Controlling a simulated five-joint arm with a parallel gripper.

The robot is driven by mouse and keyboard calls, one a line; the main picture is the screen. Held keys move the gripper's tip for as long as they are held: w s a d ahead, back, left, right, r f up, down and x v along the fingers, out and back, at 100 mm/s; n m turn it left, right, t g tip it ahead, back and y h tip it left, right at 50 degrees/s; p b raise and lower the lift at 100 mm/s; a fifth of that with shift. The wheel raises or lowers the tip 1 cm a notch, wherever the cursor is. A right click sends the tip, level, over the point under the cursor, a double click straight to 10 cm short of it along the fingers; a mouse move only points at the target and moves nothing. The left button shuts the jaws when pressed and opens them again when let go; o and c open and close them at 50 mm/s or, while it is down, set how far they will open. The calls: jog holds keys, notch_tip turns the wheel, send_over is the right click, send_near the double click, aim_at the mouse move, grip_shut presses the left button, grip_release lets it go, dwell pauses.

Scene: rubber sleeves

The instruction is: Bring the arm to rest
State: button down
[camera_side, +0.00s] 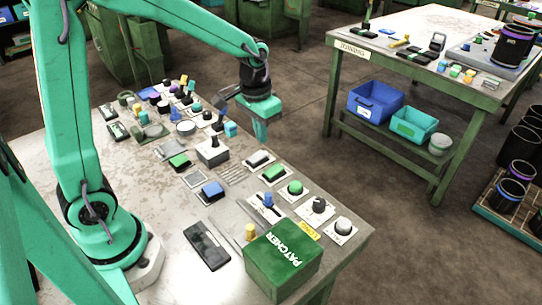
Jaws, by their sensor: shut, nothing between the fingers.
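My gripper (261,134) hangs at the end of my teal arm, pointing down over the far right edge of the worn metal work table (160,208). Its fingers are together and hold nothing. It is raised beside several small parts and appears apart from them, though the exact gap is hard to tell.
A green box marked PATCHER (283,262) sits at the table's front corner. Switches, knobs and colored blocks crowd the right side. A black device (207,246) lies near my base. Open floor lies between.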

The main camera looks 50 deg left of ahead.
jog(key=s+r+t, duration=0.2)
jog(key=s+r, duration=0.3)
jog(key=s, duration=0.3)
jog(key=s+r+t, duration=0.2)
jog(key=s+r, duration=0.3)
jog(key=s, duration=0.3)
jog(key=shift+s+t, duration=0.25)
jog(key=shift+t, duration=0.05)
